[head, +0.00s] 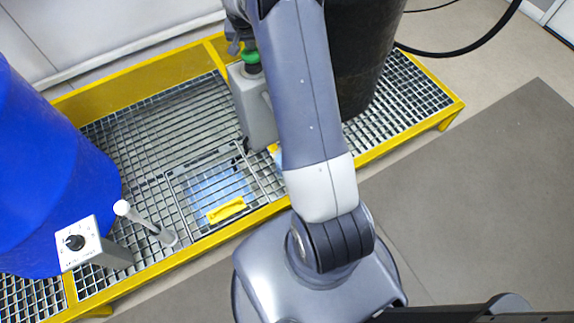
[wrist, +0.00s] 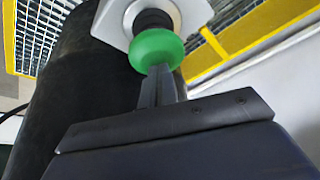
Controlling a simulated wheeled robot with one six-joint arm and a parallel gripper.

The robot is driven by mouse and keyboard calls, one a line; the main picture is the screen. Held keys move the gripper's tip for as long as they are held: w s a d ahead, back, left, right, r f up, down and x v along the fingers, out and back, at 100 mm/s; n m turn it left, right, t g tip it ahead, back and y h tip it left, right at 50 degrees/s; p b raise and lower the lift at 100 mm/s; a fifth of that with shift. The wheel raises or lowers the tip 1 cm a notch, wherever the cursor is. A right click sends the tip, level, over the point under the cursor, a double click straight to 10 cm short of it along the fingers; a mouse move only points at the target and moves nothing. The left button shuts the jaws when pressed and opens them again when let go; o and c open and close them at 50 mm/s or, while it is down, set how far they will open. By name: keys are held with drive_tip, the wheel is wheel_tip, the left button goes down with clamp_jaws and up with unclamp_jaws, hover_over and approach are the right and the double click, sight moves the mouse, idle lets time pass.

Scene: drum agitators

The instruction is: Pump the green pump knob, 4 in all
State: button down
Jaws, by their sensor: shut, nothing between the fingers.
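The green pump knob (head: 251,57) sits on top of a grey pump box (head: 252,105) that stands on the yellow-framed grating. In the wrist view the green knob (wrist: 157,51) is large, with a black collar (wrist: 152,20) between it and the pale box top (wrist: 112,22). My gripper (wrist: 160,78) is shut and empty, its fingertips at the knob's edge. I cannot tell whether they touch it. In the head view my gripper is mostly hidden behind my arm near the knob.
A black drum (head: 362,50) stands close to the right of the pump box. A blue drum (head: 50,170) is at the left, with a grey dial box (head: 92,246) and a pale lever (head: 146,222) by it.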

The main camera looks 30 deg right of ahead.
drive_tip(key=shift+f, duration=0.45)
drive_tip(key=shift+s+r, duration=0.1)
drive_tip(key=shift+r, duration=0.15)
drive_tip(key=shift+r+p, duration=1.4)
drive_tip(key=shift+r, duration=0.65)
wheel_tip(320, 180, up, 6)
drive_tip(key=p, duration=0.4)
